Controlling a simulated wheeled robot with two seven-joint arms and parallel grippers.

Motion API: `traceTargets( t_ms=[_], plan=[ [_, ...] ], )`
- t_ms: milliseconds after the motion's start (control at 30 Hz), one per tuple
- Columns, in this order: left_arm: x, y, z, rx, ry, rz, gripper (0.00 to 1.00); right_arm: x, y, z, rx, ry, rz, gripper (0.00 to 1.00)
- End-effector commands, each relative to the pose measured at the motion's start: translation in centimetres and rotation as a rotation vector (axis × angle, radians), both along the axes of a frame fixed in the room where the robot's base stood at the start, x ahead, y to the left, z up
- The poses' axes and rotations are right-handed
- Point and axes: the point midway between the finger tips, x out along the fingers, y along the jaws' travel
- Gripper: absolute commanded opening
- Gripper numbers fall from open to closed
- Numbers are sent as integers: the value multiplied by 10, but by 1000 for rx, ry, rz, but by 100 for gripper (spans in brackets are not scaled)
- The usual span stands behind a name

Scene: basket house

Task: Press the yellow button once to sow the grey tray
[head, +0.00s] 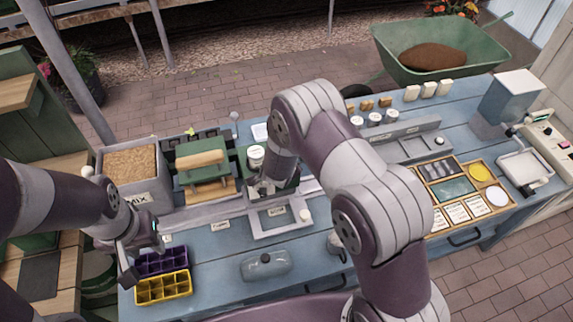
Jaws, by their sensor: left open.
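My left gripper (141,256) is open beside a purple celled tray (163,261), with a yellow celled tray (164,288) in front of it. My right gripper (268,190) points down over the middle of the blue bench, above a grey frame with a label plate (277,217). Its fingers are too small and partly hidden to judge. I cannot make out a grey celled tray or a yellow button for certain. A flat yellow disc (480,173) lies in the wooden compartment tray (466,162) at the right.
A bin marked MIX (135,196) and a green device with a wooden roller (200,160) stand at the back left. A grey-blue lidded dish (266,265) sits at the front. A control box (548,137) is at the far right. My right arm hides the bench's middle right.

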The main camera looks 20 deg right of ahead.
Motion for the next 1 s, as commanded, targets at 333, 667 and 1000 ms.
traceTargets(
  t_ms=[333, 667, 1000],
  plan=[
    [0, 0, -3, 0, 0, 0, 43, 0, 0, -4, 0, 0, 0, 0],
    [0, 0, -8, 0, 0, 0, 43, 0, 0, -8, 0, 0, 0, 0],
    [0, 0, -10, 0, 0, 0, 43, 0, 0, -11, 0, 0, 0, 0]
  ],
)
